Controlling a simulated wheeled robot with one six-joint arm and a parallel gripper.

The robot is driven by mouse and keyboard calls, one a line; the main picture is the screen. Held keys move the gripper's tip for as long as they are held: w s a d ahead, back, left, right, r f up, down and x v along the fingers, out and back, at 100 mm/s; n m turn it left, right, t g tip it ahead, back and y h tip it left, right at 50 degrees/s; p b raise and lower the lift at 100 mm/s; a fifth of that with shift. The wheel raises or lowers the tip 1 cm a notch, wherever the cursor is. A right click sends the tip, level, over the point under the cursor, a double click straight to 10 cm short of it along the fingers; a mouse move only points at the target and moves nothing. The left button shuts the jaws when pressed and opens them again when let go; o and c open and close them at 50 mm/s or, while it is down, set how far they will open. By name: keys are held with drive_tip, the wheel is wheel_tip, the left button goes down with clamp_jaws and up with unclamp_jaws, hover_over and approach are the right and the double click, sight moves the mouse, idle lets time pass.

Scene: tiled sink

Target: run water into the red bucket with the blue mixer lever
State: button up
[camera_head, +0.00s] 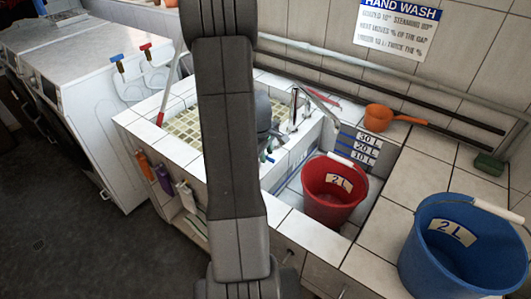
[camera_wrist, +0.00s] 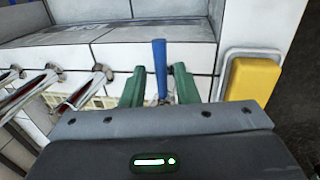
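The red bucket (camera_head: 325,205), labelled 2 L with a white handle grip, stands upright in the recess right of the tiled basin. No water shows in the part of its inside that I see. The blue mixer lever (camera_wrist: 160,62) stands upright in the wrist view. My gripper (camera_wrist: 160,75) is open, with its green fingers on either side of the lever and gaps on both sides. Whether the lever is within their reach in depth is unclear. In the head view my arm hides part of the basin and most of my gripper.
A larger blue bucket (camera_head: 450,262) stands on the tiled ledge at right. An orange scoop (camera_head: 378,112) and a green sponge (camera_head: 489,164) lie near the wall. Metal taps (camera_head: 296,105) rise behind the basin. A yellow block (camera_wrist: 252,80) is right of my gripper.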

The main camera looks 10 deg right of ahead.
drive_tip(key=shift+o, duration=0.2)
wheel_tip(320, 180, up, 14)
drive_tip(key=s+a, duration=0.2)
drive_tip(key=shift+f+b, duration=0.2)
drive_tip(key=shift+b, duration=0.25)
drive_tip(key=shift+d+f, duration=0.1)
drive_tip(key=f, duration=0.4)
drive_tip(key=w+d+f, duration=0.1)
drive_tip(key=f, duration=0.4)
drive_tip(key=w+f+p, duration=0.1)
drive_tip(key=f, duration=0.3)
drive_tip(key=shift+d+f, duration=0.25)
drive_tip(key=shift+d, duration=0.15)
drive_tip(key=shift+s+m, duration=0.1)
drive_tip(key=shift+m, duration=0.2)
drive_tip(key=shift+r, duration=0.1)
